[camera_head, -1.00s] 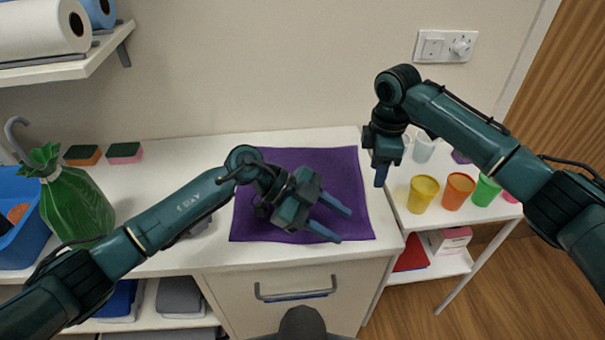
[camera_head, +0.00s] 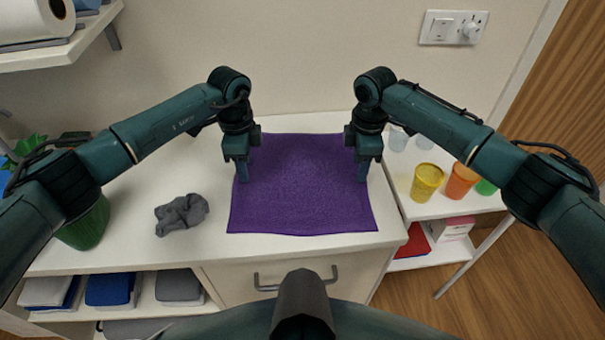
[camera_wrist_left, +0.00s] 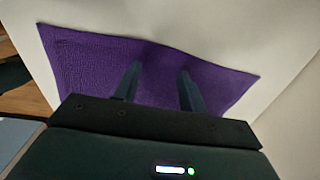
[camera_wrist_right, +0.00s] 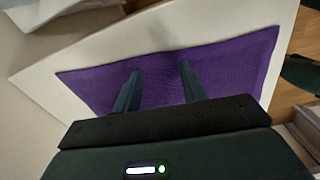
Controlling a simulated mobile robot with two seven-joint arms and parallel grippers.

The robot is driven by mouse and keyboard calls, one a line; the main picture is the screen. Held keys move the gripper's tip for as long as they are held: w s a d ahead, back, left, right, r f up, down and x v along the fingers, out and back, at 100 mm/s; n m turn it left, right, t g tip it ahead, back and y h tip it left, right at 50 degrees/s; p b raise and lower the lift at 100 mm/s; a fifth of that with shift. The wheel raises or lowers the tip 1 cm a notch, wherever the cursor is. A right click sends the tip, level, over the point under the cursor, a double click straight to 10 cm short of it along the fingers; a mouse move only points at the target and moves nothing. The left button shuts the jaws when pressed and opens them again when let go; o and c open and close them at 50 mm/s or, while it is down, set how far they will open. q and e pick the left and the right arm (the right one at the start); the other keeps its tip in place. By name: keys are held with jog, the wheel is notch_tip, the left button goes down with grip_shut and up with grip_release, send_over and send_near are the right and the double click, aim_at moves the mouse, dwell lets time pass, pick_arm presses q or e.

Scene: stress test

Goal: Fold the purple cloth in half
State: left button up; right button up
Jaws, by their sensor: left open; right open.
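The purple cloth (camera_head: 303,190) lies flat and spread out on the white counter in the head view. My left gripper (camera_head: 243,172) points down over the cloth's left edge, towards the back. My right gripper (camera_head: 362,172) points down over its right edge at about the same depth. In the left wrist view the cloth (camera_wrist_left: 85,60) lies under two parted fingers (camera_wrist_left: 157,85). In the right wrist view the cloth (camera_wrist_right: 225,65) also lies under two parted fingers (camera_wrist_right: 158,85). Both grippers are open and empty. I cannot tell whether the fingertips touch the cloth.
A crumpled grey cloth (camera_head: 181,214) lies left of the purple cloth. Yellow (camera_head: 427,182) and orange (camera_head: 461,181) cups stand on a lower surface at right. The counter (camera_head: 205,245) around the cloth is mostly clear.

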pick_arm(q)
jog(key=shift+f, duration=0.5)
pick_arm(e)
jog(key=shift+f, duration=0.5)
pick_arm(q)
jog(key=shift+f, duration=0.1)
pick_arm(e)
jog(key=shift+f, duration=0.1)
pick_arm(q)
jog(key=shift+f+b, duration=0.2)
jog(key=shift+b, duration=0.1)
pick_arm(e)
jog(key=shift+f, duration=0.2)
pick_arm(q)
jog(key=shift+r, duration=0.15)
jog(key=shift+c, duration=0.3)
pick_arm(e)
jog(key=shift+r, duration=0.15)
jog(key=shift+c, duration=0.3)
pick_arm(q)
jog(key=shift+c, duration=0.8)
pick_arm(e)
jog(key=shift+c, duration=0.8)
pick_arm(q)
grip_shut()
pick_arm(e)
grip_shut()
